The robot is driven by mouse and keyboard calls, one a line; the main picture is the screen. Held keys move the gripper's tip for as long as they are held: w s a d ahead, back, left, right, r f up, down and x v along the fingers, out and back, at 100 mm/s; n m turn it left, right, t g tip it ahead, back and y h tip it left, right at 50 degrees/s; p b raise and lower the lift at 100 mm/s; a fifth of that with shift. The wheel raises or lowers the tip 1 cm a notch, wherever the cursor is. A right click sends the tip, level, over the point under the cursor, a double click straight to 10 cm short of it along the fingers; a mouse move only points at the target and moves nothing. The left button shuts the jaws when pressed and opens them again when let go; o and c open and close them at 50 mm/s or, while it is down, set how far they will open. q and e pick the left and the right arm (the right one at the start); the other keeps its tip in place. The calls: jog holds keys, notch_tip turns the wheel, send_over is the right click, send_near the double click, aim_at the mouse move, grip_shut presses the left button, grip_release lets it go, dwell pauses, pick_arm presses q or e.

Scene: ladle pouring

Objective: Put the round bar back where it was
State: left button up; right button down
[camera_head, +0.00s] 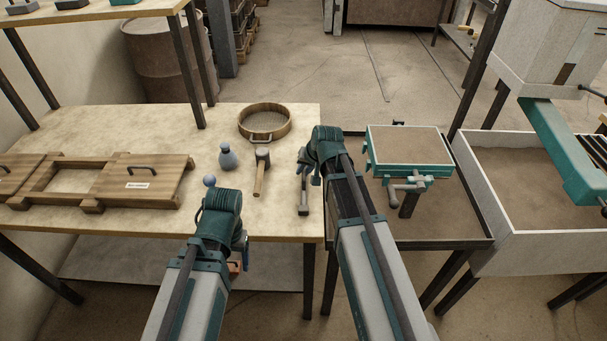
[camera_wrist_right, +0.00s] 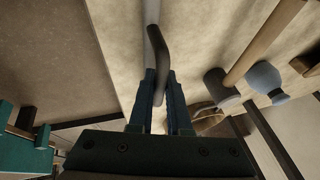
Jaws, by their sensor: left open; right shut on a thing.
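A slim grey bar with a dark, slightly bent grip (camera_wrist_right: 157,48) is between the fingers of my right gripper (camera_wrist_right: 160,85), which is shut on it. In the head view the bar (camera_head: 304,190) shows just left of my right wrist, over the right edge of the wooden table. Its upper end is hidden by my gripper, and I cannot tell whether its lower end touches the table. My left gripper (camera_head: 240,242) is open at the table's front edge. Its fingers are mostly hidden behind my wrist.
On the table (camera_head: 290,215) are a mallet (camera_head: 261,172), a blue bulb (camera_head: 227,157), a round sieve (camera_head: 265,121) and wooden boards (camera_head: 140,180). Right of it, a teal-framed moulding box (camera_head: 408,146) stands over a low dark-rimmed tray (camera_head: 455,222). A white-walled sand bin (camera_head: 545,250) is further right.

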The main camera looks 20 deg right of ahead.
jog(key=shift+r, duration=0.1)
jog(key=shift+f, duration=0.2)
jog(key=c, duration=0.9)
grip_release()
jog(key=shift+o, duration=0.2)
jog(key=shift+r, duration=0.15)
jog(key=shift+r, duration=0.2)
jog(key=p+v, duration=1.1)
jog(key=v, duration=0.1)
jog(key=s+a+f+n+g+h, duration=0.2)
jog(key=s+a+n+g, duration=0.3)
jog(key=s+a, duration=1)
jog(key=s+n+h, duration=0.1)
jog(key=s+n, duration=0.1)
jog(key=s, duration=0.2)
jog(key=shift+f+n+g, duration=0.25)
jog(key=shift+n+g, duration=0.05)
jog(key=shift+g, duration=0.1)
